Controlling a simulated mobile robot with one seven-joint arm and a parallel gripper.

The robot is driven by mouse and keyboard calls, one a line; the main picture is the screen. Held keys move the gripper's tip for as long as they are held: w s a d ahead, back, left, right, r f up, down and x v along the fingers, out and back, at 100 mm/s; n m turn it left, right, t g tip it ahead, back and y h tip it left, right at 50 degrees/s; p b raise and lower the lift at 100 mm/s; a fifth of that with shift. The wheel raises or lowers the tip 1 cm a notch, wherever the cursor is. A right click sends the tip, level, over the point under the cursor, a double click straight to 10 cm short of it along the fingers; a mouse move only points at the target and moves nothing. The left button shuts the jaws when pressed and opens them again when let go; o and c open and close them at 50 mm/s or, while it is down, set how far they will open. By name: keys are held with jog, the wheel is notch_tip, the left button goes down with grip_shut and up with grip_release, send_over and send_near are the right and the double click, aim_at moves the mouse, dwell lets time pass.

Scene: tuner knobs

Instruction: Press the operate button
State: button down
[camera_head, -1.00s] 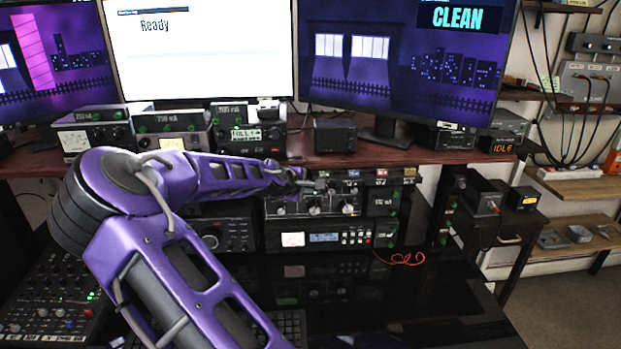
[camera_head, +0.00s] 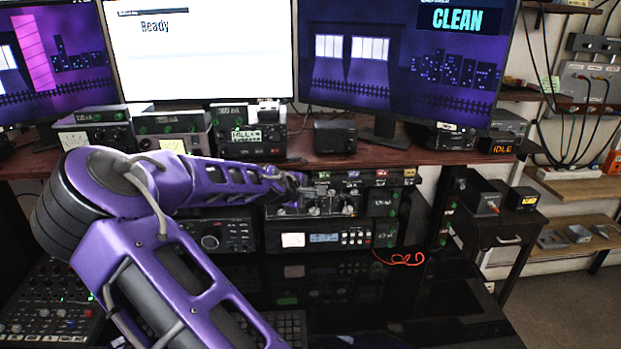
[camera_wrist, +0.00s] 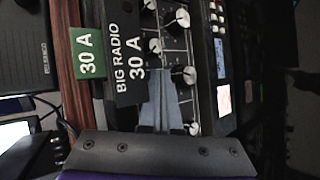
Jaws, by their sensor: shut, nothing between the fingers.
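My gripper (camera_head: 318,188) is shut and empty, reaching to the front of the knobbed tuner panel (camera_head: 345,208) under the shelf. In the wrist view my gripper's grey fingers (camera_wrist: 161,82) lie between the black "BIG RADIO 30 A" label (camera_wrist: 127,55) and a row of dark knobs with white faces (camera_wrist: 183,76). I cannot tell whether the fingers touch the panel. No button marked "operate" can be read in either view. My arm hides part of the equipment on the left.
A radio with a blue display (camera_head: 322,238) sits below the tuner panel. The wooden shelf (camera_head: 390,158) runs just above my gripper. A box at the right shows "IDLE" (camera_head: 501,146). A screen reads "CLEAN" (camera_head: 457,20). A mixer (camera_head: 50,305) is at lower left.

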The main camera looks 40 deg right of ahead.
jog(key=shift+s+a+p, duration=0.2)
jog(key=shift+s+a, duration=0.25)
jog(key=shift+s, duration=0.25)
jog(key=shift+s+a+p, duration=0.15)
jog(key=shift+s+a, duration=0.25)
jog(key=shift+s, duration=0.3)
jog(key=shift+s+a+p, duration=0.2)
jog(key=shift+s+a, duration=0.25)
jog(key=shift+s, duration=0.25)
